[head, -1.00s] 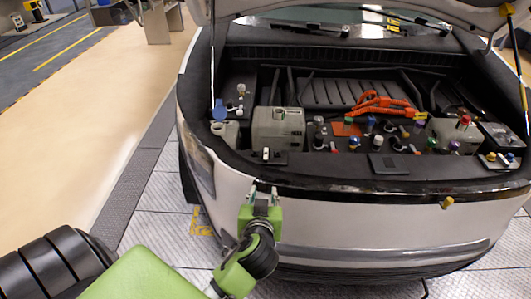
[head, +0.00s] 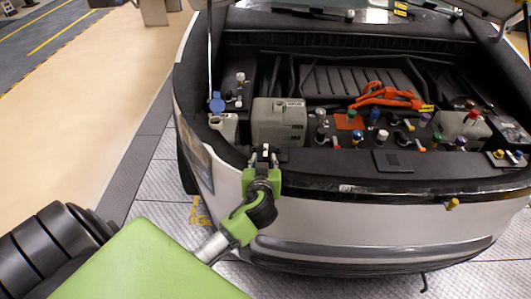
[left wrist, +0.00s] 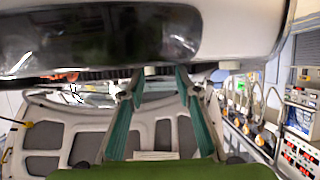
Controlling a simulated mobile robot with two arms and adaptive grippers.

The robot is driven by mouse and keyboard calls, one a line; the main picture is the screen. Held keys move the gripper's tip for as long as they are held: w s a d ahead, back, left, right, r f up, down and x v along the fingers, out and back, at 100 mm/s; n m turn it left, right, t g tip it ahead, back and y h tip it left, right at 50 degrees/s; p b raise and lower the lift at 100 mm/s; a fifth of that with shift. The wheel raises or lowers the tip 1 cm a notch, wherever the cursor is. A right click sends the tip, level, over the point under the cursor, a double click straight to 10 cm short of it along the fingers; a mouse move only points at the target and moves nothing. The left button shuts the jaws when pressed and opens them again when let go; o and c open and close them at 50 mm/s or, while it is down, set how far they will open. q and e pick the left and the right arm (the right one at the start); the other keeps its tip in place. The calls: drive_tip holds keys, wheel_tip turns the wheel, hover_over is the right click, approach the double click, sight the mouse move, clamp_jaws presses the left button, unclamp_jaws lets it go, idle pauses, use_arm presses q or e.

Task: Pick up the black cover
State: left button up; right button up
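A flat black cover (head: 394,161) lies on the front rim of the engine bay, right of the middle in the head view. A second dark panel (head: 284,155) with a small pale fitting sits farther left on the same rim; I cannot tell which one the task names. My left gripper (head: 263,161) is upright at the car's front edge, just in front of the left panel. In the left wrist view its two teal fingers (left wrist: 158,84) are apart with nothing seen between them. Contact with the rim cannot be made out. My right gripper is out of view.
The grey box (head: 278,121) stands behind the left gripper. A blue cap (head: 217,102) is at its left, and orange cables (head: 390,96) and several coloured caps are at its right. The open hood hangs above. The floor left of the car is clear.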

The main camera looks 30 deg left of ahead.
sight(266, 151)
use_arm(q)
drive_tip(key=shift+w+a, duration=0.1)
drive_tip(key=shift+w, duration=0.15)
drive_tip(key=p+x, duration=0.1)
drive_tip(key=x, duration=0.3)
drive_tip(key=shift+w+p, duration=0.1)
drive_tip(key=shift+p, duration=0.25)
drive_tip(key=shift+w+a+f, duration=0.1)
drive_tip(key=shift+w+f, duration=0.1)
drive_tip(key=shift+w, duration=0.1)
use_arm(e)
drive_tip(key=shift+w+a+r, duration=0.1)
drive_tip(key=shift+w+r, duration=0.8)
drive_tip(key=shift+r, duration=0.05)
use_arm(q)
drive_tip(key=shift+c, duration=0.5)
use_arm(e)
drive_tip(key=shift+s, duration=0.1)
use_arm(q)
clamp_jaws()
